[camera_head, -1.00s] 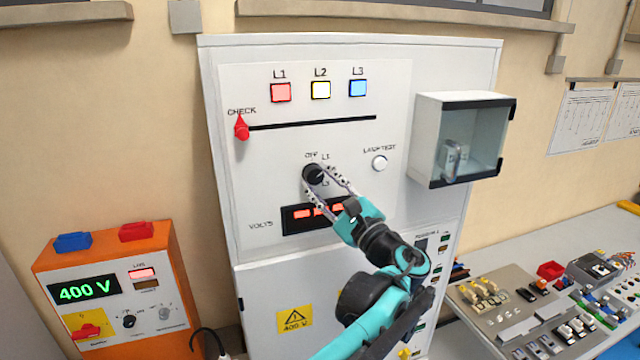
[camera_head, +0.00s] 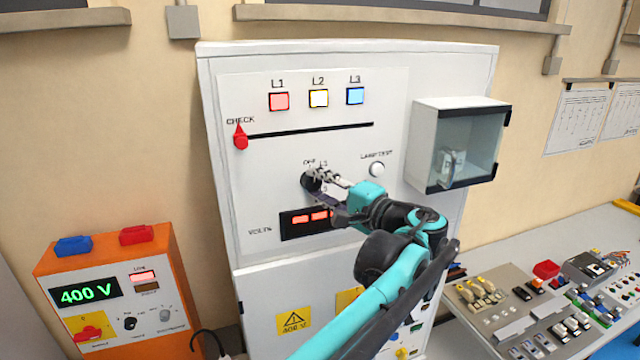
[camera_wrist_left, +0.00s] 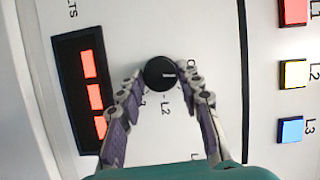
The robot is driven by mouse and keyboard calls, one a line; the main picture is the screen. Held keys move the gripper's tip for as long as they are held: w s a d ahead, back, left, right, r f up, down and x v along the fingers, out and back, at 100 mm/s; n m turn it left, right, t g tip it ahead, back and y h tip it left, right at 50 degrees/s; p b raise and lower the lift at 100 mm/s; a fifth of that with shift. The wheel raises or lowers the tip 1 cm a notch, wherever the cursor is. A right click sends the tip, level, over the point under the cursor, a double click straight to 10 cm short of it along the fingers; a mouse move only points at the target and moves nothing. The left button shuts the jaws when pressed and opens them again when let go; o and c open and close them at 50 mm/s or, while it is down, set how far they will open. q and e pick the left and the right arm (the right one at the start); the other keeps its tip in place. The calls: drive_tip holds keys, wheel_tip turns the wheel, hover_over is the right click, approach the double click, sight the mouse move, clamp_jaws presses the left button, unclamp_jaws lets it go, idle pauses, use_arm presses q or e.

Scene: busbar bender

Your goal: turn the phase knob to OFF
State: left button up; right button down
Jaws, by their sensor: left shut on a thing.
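The phase knob (camera_head: 309,182) is a round black knob on the white cabinet panel, with OFF, L1 and other labels around it, partly covered by my fingers in the head view. In the left wrist view the knob (camera_wrist_left: 160,73) sits between my fingertips, with a small pale mark on its face toward the right. An L2 label shows below it there. My left gripper (camera_head: 320,184) is shut on the knob, one finger on each side; it also shows in the left wrist view (camera_wrist_left: 161,80). The exact knob setting is hard to read. My right gripper is not in view.
A red check pointer (camera_head: 240,138) sits at the left of a black slot. Lit lamps, a red voltage display (camera_head: 306,219), a lamp test button (camera_head: 377,169) and a glass-fronted box (camera_head: 458,146) surround the knob. An orange tester (camera_head: 110,290) stands lower left.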

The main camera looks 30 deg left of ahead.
use_arm(q)
drive_tip(key=shift+n, duration=0.5)
drive_tip(key=shift+h, duration=0.3)
drive_tip(key=o, duration=1.2)
drive_tip(key=shift+c, duration=0.2)
drive_tip(key=v, duration=1.2)
